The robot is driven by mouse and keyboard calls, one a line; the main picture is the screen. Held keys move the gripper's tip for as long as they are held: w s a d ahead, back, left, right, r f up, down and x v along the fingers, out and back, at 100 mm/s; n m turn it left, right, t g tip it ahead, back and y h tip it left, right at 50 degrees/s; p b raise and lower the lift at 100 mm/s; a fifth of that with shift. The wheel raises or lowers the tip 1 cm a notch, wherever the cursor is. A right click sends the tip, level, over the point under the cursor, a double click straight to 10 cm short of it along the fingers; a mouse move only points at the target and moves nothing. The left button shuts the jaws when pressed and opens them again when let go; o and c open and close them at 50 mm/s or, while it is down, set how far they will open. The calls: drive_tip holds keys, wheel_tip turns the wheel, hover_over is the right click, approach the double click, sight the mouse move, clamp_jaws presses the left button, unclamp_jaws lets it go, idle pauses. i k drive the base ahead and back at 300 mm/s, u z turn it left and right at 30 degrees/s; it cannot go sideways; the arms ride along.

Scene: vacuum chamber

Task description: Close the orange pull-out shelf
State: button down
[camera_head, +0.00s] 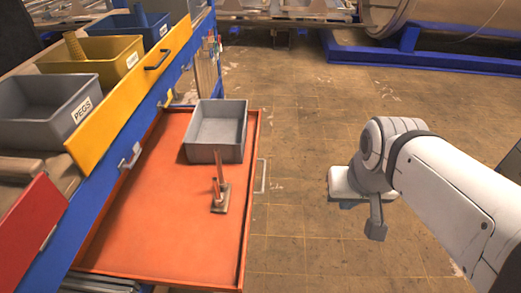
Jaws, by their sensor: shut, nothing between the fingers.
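The orange pull-out shelf (150,215) is pulled out from the blue cabinet on the left, over the floor. Its silver handle (261,175) is on its right, outer edge. A grey bin (216,131) sits at the shelf's far end, and a small stand with an upright orange rod (219,192) stands nearer its outer edge. My gripper (376,232) is shut and empty, to the right of the shelf handle and clear of it. Its tips look small and partly hidden by the wrist.
The blue cabinet frame (97,180) runs along the left. A yellow drawer front (130,90) is above the shelf, with a grey PEGS bin (45,108) behind it. A red drawer front (26,236) is at lower left. Open floor (300,120) lies right of the shelf.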

sight(156, 226)
drive_tip(key=z, duration=0.05)
drive_tip(key=i, duration=1)
drive_tip(key=u, duration=0.05)
